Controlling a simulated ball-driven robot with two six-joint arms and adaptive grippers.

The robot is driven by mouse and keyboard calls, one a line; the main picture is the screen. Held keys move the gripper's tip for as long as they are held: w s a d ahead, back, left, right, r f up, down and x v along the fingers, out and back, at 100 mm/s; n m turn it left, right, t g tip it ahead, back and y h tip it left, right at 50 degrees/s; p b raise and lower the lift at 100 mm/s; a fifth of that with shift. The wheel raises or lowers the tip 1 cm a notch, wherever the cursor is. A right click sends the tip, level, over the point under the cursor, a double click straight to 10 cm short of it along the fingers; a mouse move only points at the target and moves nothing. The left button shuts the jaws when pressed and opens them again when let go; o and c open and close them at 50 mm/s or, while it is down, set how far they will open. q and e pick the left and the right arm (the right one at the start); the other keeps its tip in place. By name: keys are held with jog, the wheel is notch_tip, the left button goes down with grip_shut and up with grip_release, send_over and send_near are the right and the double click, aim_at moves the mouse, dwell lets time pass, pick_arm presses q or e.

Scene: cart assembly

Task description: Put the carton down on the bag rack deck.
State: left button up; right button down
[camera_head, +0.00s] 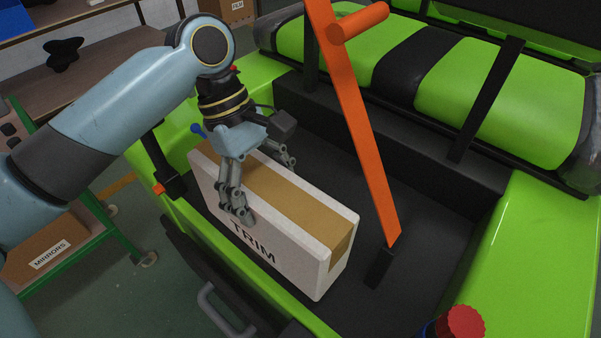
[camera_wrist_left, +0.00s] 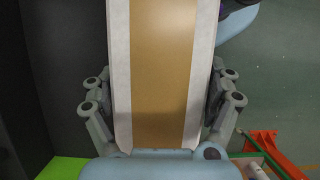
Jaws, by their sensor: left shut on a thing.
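The carton (camera_head: 270,228) is a long white box marked TRIM with a tan strip along its top. It is at the bag rack deck (camera_head: 420,245), the dark floor between the green cart sides. My left gripper (camera_head: 262,190) is shut on the carton from above, with fingers on both long sides. In the left wrist view the carton (camera_wrist_left: 163,70) lies between the fingers of the left gripper (camera_wrist_left: 160,110). The carton's underside is hidden, so I cannot tell if it touches the deck. My right gripper is not in view.
An orange bar (camera_head: 362,130) slants up from the deck right of the carton. Green and black seats (camera_head: 455,85) stand behind. A red-capped thing (camera_head: 461,322) is at the bottom right. A box marked MIRRORS (camera_head: 48,252) sits on a green-framed trolley at left. The deck's right part is clear.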

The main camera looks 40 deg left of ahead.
pick_arm(q)
jog(key=w+a+f+b, duration=0.1)
jog(key=w+f+b, duration=0.1)
jog(key=w+f, duration=0.8)
jog(key=shift+w+a+f+b, duration=0.3)
jog(key=shift+a+b, duration=0.1)
jog(key=o, duration=1.5)
jog(key=shift+f, duration=0.1)
